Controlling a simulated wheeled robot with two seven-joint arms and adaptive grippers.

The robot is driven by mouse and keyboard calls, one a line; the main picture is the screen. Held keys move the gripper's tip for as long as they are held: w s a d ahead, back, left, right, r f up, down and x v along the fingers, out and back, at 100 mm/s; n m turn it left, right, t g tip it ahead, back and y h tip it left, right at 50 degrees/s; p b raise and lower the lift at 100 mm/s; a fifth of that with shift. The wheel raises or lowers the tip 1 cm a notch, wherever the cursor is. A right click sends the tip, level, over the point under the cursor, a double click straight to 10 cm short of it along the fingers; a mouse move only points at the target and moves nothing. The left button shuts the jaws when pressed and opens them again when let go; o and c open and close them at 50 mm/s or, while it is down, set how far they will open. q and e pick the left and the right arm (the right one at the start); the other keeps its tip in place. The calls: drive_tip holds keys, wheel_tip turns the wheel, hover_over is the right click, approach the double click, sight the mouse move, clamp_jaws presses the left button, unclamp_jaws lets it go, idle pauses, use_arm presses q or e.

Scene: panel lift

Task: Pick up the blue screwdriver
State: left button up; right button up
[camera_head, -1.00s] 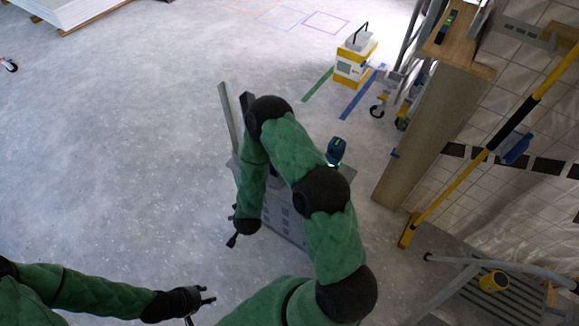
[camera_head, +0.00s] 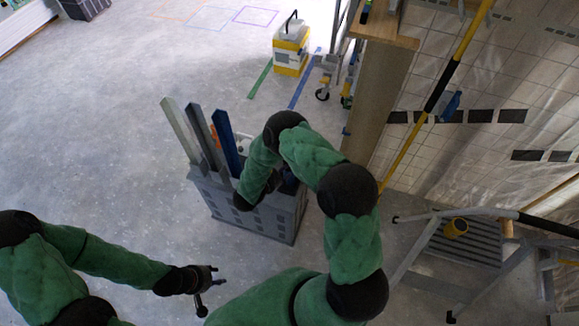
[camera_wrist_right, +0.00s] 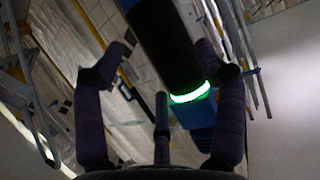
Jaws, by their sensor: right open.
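The screwdriver (camera_wrist_right: 197,115) shows large in the right wrist view, with a black body, a glowing green ring and a blue part. My right gripper (camera_wrist_right: 160,62) is open around the view of it, its fingers apart on both sides; I cannot tell whether any finger touches it. In the head view only a dark blue bit of the screwdriver (camera_head: 288,180) shows beside my right arm, at the grey crate's top. The right gripper's fingers are hidden there. My left gripper (camera_head: 207,287) is empty and open over the floor, well apart from the crate.
The grey crate (camera_head: 272,222) holds several upright boards, grey and blue, on its left side. A wooden panel (camera_head: 368,105) and a metal step (camera_head: 465,240) are at right.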

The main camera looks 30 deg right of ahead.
drive_tip(key=shift+b+x, duration=0.65)
drive_tip(key=shift+x, duration=2.1)
drive_tip(key=c, duration=1.3)
drive_tip(key=shift+w+r, duration=0.1)
drive_tip(key=shift+r, duration=0.05)
drive_tip(key=shift+c, duration=0.2)
